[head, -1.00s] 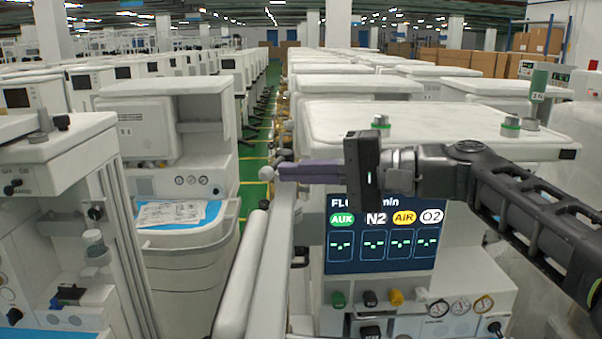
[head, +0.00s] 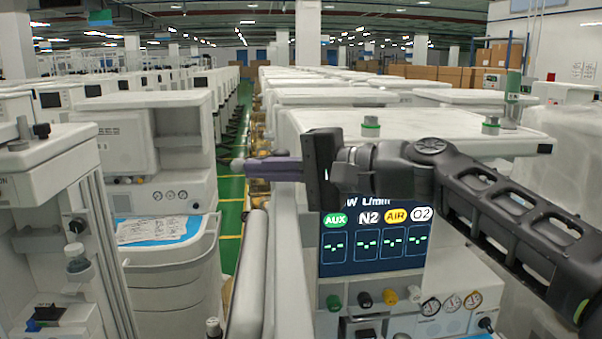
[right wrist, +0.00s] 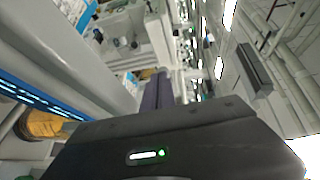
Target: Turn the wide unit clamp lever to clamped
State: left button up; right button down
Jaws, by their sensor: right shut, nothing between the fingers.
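The wide unit with a lit flow display (head: 376,245) stands right of centre in the head view. I cannot make out its clamp lever for certain. My right gripper (head: 245,166) reaches leftward across the unit's upper front, its purple fingers shut and empty. In the right wrist view the purple fingers (right wrist: 155,88) lie together beyond the dark gripper body. My left gripper is not in view.
A long pale rail (head: 247,280) runs along the unit's left side. A cart with blue-edged papers (head: 160,228) stands left of it, with a green-floored aisle (head: 232,200) between. Another machine (head: 50,190) stands at the far left. Rows of machines fill the back.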

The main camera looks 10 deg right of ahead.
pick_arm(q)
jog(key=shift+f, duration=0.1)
pick_arm(e)
jog(key=shift+w+a, duration=0.2)
jog(key=shift+a, duration=0.2)
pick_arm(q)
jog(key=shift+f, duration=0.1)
pick_arm(e)
jog(key=shift+f, duration=0.1)
